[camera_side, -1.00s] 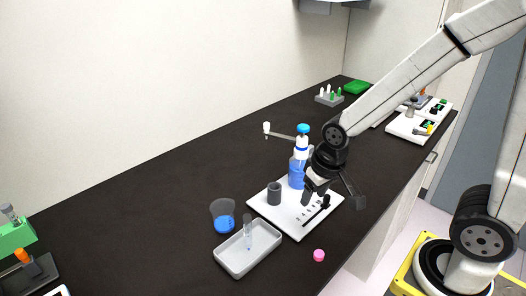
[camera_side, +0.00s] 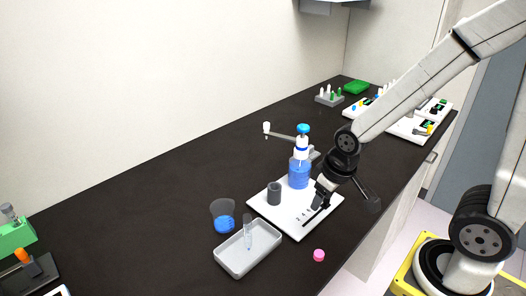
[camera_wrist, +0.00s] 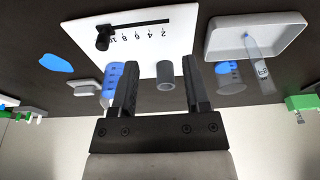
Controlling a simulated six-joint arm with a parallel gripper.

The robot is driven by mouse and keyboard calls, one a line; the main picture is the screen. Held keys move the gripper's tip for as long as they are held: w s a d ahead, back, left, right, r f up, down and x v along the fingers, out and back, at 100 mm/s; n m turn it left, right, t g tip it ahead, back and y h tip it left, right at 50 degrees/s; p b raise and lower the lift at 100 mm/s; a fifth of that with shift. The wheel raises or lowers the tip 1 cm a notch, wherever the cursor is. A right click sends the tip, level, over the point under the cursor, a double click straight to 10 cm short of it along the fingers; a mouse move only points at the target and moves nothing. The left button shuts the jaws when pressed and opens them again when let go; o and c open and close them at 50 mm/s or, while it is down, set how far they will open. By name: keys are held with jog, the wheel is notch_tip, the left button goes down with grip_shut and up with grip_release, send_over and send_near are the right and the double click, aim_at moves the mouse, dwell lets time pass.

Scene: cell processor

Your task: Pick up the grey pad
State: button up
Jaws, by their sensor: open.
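The grey pad appears as a short dark-grey hollow cylinder (camera_side: 274,193) standing upright on a white board (camera_side: 268,211) in the side view. In the wrist view the grey cylinder (camera_wrist: 165,73) lies between the two dark fingers, its round top facing me. My gripper (camera_side: 319,201) is over the board's right part, to the right of the cylinder in the side view and apart from it. The fingers are spread with nothing held between them (camera_wrist: 160,68).
A blue bottle (camera_side: 299,174) stands behind the board. A blue-filled cup (camera_side: 223,217) and a white tray (camera_side: 226,262) holding a tube (camera_side: 248,234) are to the left. A pink piece (camera_side: 319,255) lies in front. The scale slider's black knob (camera_wrist: 103,40) is on the board.

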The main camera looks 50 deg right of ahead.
jog(key=shift+o, duration=0.5)
